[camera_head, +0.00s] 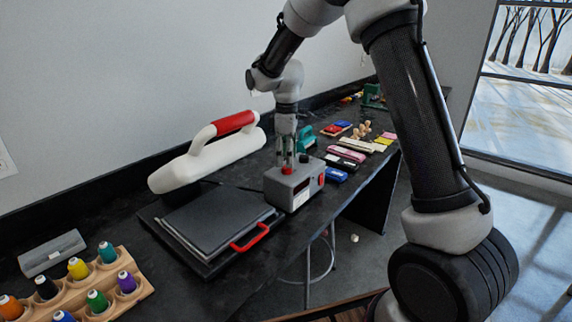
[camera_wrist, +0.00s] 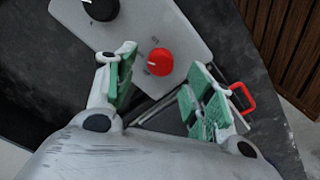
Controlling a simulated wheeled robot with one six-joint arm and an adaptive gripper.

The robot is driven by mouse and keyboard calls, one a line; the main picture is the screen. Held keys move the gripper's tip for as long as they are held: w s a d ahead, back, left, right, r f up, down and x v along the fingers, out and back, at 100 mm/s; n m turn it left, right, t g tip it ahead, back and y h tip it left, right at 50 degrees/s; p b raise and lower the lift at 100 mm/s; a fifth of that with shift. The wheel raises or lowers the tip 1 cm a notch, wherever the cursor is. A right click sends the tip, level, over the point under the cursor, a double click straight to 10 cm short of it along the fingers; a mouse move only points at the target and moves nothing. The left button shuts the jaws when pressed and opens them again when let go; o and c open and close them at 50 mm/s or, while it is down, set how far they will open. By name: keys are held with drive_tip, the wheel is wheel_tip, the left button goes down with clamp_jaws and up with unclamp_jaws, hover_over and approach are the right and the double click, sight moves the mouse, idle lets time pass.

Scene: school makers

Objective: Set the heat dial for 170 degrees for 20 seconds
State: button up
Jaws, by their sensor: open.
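The heat press control box (camera_head: 293,186) is grey, with a small dark display on its side. A red dial (camera_wrist: 159,62) with a white pointer mark and a black dial (camera_wrist: 101,8) sit on its top face. The red dial also shows in the head view (camera_head: 287,171). I cannot read which dial is for heat or where it is set. My gripper (camera_wrist: 162,70) points down over the box, open, with its green-padded fingers on either side of the red dial. I cannot tell whether they touch it. In the head view my gripper (camera_head: 290,155) hides part of the box top.
The press's dark plate (camera_head: 215,222) with a red handle (camera_head: 250,237) lies left of the box. Thread spools in a wooden rack (camera_head: 140,287) are front left. Several coloured pads and blocks lie beyond the box.

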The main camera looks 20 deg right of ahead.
sight(287, 169)
drive_tip(key=shift+f, duration=1.65)
drive_tip(key=c, duration=1)
drive_tip(key=shift+c, duration=0.2)
drive_tip(key=m, duration=0.5)
drive_tip(key=shift+m, duration=0.4)
drive_tip(key=m, duration=0.6)
